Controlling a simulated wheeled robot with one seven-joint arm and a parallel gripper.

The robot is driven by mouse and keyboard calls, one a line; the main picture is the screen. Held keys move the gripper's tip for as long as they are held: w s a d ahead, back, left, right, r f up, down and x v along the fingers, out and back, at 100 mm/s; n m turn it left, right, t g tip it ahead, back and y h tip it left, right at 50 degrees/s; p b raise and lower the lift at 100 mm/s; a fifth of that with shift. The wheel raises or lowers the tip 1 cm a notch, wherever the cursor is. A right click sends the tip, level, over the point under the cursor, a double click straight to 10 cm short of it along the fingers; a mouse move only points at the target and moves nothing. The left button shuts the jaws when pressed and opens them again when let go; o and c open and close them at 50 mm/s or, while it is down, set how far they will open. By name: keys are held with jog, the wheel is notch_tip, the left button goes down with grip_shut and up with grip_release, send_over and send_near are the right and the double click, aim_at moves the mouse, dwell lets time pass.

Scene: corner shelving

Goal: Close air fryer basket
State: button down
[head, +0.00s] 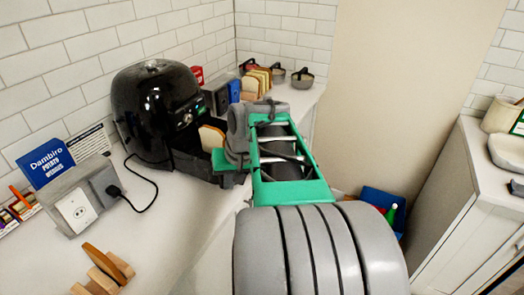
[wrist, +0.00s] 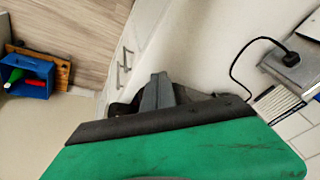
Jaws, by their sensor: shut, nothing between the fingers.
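The black air fryer (head: 155,105) stands on the white counter against the tiled wall. Its basket (head: 232,180) is pulled out toward the right front, with a slice of bread (head: 211,140) showing in it. My arm reaches over the counter's edge, and its green hand is beside the basket's front end, hiding part of it. In the wrist view my gripper (wrist: 157,92) has its grey fingers together and empty. I cannot tell whether it touches the basket. The basket's handle is hidden.
A wooden rack (head: 103,268) is at the front left. Bread slices (head: 262,78) and bowls (head: 302,78) stand behind. A blue bin (head: 383,203) is low at right.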

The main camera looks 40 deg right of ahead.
jog(key=s+d+f+m+b, duration=0.1)
jog(key=s+d+m, duration=0.25)
jog(key=d, duration=1.15)
jog(key=d+r+t, duration=0.3)
jog(key=d+r, duration=0.3)
jog(key=r, duration=0.1)
jog(key=w+a+f+b, duration=0.2)
jog(key=w+f, duration=0.5)
jog(key=w, duration=0.2)
jog(key=shift+w+a+f, duration=0.1)
jog(key=shift+w, duration=0.05)
